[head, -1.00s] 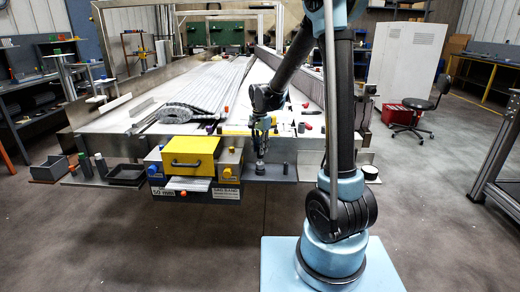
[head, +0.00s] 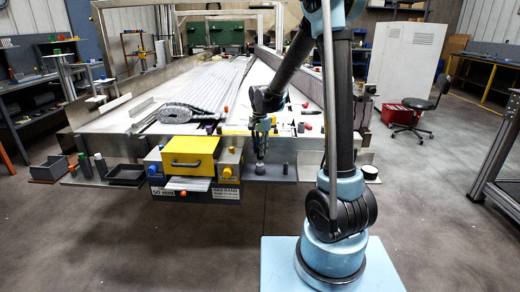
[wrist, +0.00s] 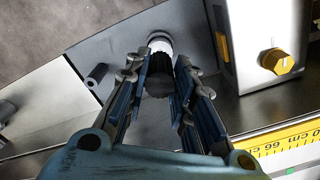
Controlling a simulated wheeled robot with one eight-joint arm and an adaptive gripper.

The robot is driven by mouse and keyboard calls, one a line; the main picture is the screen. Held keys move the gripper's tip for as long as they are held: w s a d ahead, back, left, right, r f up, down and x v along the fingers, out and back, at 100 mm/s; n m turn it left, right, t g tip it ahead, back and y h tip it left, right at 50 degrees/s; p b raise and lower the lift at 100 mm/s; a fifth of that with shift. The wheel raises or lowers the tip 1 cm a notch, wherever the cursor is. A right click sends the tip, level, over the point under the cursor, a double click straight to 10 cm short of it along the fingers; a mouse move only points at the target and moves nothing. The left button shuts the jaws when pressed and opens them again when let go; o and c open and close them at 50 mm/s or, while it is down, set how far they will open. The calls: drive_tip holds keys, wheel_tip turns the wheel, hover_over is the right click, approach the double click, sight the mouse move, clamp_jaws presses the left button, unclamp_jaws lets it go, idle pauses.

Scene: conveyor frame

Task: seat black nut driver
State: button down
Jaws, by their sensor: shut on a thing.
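The black nut driver is in my gripper (wrist: 157,95). Its dark ribbed end (wrist: 158,84) shows between the two fingers in the wrist view. Beyond it a light grey round part (wrist: 160,42) lines up with it, close to a grey shelf plate (wrist: 120,62). I cannot tell whether that part belongs to the driver or to a holder. In the head view my gripper (head: 262,146) points down above a short grey round piece (head: 260,168) on the shelf at the conveyor's front end. The driver's lower end is too small to make out there.
A short grey post (head: 285,168) stands just right of my gripper; it also shows in the wrist view (wrist: 97,75). A yellow-topped box (head: 190,155) and a housing with an orange knob (wrist: 277,61) stand close on the left.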

drive_tip(key=shift+f, duration=0.95)
drive_tip(key=c, duration=1.3)
unclamp_jaws()
wheel_tip(320, 180, up, 12)
drive_tip(key=shift+f, duration=0.1)
